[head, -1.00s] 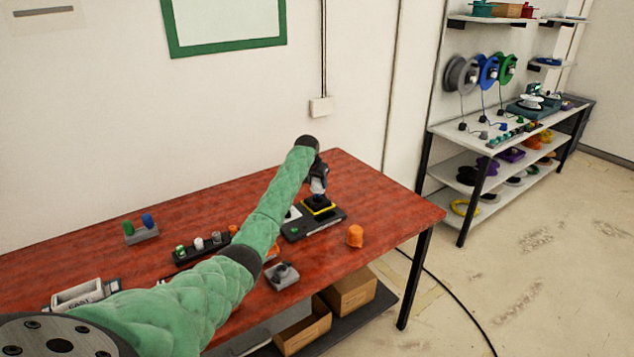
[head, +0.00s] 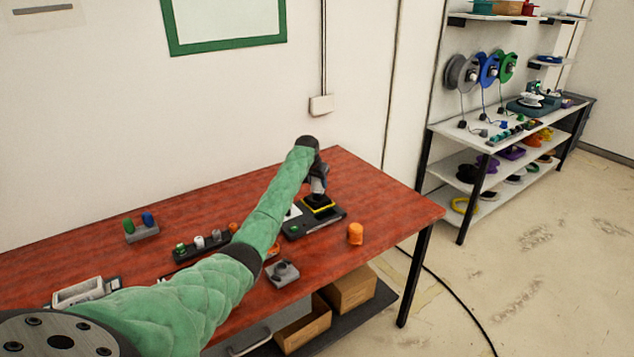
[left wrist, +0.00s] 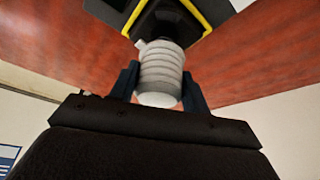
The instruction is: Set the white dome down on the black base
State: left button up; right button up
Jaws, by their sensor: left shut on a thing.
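The white dome (left wrist: 160,75) is a pale ribbed piece between the two dark fingers of my left gripper (left wrist: 162,88) in the left wrist view. The black base (head: 331,212) has a yellow-edged square on the table, and it also shows at the top of the left wrist view (left wrist: 174,20). In the head view my left gripper (head: 318,186) is just above that square, shut on the dome, which is small and partly hidden there. I cannot tell whether dome and base touch. My right gripper is out of view.
On the red table (head: 392,208), an orange dome (head: 355,234) stands right of the base. The table's right end is clear.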

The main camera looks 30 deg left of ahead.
aim_at(317, 189)
pick_arm(q)
jog(key=shift+f, duration=1.85)
dwell(1.5)
jog(key=shift+f+p, duration=0.2)
jog(key=shift+p, duration=0.1)
dwell(0.3)
jog(key=o, duration=1.4)
jog(key=shift+r+p, duration=2.6)
jog(key=shift+r, duration=0.7)
jog(key=shift+f, duration=0.1)
